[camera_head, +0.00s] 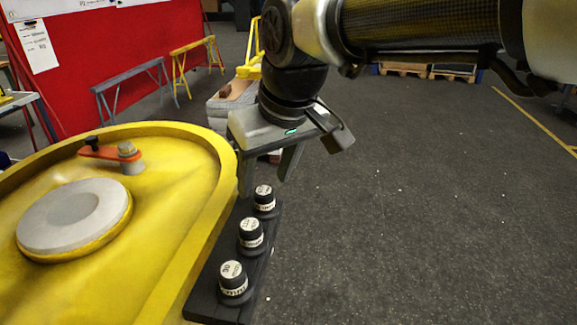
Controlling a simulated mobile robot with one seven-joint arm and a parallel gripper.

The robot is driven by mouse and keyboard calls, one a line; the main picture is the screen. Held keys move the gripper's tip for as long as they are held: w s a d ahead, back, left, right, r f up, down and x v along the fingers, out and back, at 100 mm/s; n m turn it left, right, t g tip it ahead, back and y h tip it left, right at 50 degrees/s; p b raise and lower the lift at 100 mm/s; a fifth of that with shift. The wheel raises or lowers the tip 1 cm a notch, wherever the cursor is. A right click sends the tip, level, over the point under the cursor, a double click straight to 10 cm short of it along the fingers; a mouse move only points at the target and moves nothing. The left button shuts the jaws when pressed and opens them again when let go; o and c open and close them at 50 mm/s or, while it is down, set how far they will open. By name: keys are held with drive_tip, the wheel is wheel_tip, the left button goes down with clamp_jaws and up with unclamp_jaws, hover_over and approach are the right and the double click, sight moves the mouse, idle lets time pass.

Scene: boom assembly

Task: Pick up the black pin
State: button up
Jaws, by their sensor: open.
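Three black, round, stepped pieces with pale labelled tops stand in a row on a black strip (203,302): a near one (234,283), a middle one (250,236) and a far one (264,201). A small black pin-like piece (93,143) also stands upright at the left end of an orange link (98,154) on the yellow part. I cannot tell which of these is the black pin. My gripper (266,183) is open and empty, pointing down. Its fingers appear just above and around the far piece's top; contact cannot be judged.
The yellow part (170,185) with a raised rim fills the left, carrying a grey disc (72,216) and a grey post (131,160). Trestles (133,90) and a red panel (95,65) stand behind. The dark floor (420,220) at right is open.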

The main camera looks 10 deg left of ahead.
sight(264, 190)
drive_tip(key=x, duration=0.5)
drive_tip(key=shift+w+d+f, duration=0.2)
drive_tip(key=shift+w+f, duration=0.1)
drive_tip(key=shift+f, duration=0.05)
clamp_jaws()
drive_tip(key=shift+r, duration=0.1)
idle(1.1)
